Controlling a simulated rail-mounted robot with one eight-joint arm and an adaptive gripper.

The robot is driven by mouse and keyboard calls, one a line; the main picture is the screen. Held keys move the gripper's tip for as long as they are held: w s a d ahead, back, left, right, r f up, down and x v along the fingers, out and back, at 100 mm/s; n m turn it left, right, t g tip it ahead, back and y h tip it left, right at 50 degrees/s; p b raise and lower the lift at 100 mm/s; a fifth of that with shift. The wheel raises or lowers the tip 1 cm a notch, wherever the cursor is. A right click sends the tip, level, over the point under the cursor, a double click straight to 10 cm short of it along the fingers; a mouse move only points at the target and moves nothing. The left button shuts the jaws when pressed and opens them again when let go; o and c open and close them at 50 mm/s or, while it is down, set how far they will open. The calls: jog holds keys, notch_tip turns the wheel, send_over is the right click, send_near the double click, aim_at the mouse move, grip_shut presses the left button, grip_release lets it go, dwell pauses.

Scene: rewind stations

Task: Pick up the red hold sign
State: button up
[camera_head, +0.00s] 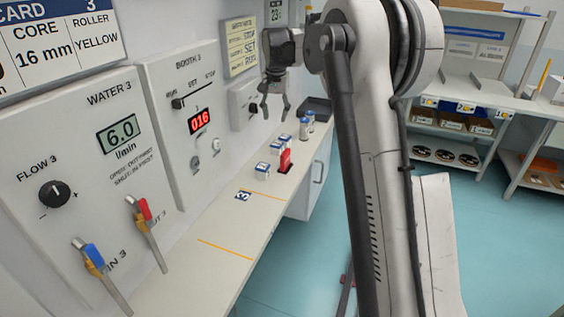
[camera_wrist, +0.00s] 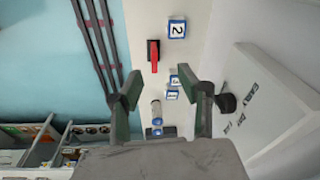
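The red hold sign (camera_head: 285,158) stands upright on the narrow bench, on a dark base, among small white-and-blue boxes. In the wrist view the red sign (camera_wrist: 154,56) and its black base show above and left of the middle, beyond the fingertips. My gripper (camera_head: 276,108) is above and behind the sign in the head view, near the wall panels, pointing down. Its two fingers stand wide apart in the wrist view (camera_wrist: 167,92), with nothing held between them. The sign is apart from both fingers.
White boxes (camera_head: 262,167) and small cylinders (camera_head: 304,129) stand near the sign. A dark tray (camera_head: 318,104) is at the bench's far end. A wall panel with a dark knob (camera_wrist: 226,102) lies close to one finger. The near bench is largely clear; shelves (camera_head: 455,123) stand right.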

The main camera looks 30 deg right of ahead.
jog(key=m+g, duration=0.2)
send_over(285, 160)
jog(key=w, duration=0.2)
jog(key=f, duration=0.7)
jog(key=d+f, duration=0.1)
jog(key=f, duration=0.3)
jog(key=shift+w+f, duration=0.1)
jog(key=shift+f, duration=0.1)
jog(key=f, duration=1.4)
jog(key=shift+w+d, duration=0.1)
jog(key=shift+d, duration=0.1)
grip_shut()
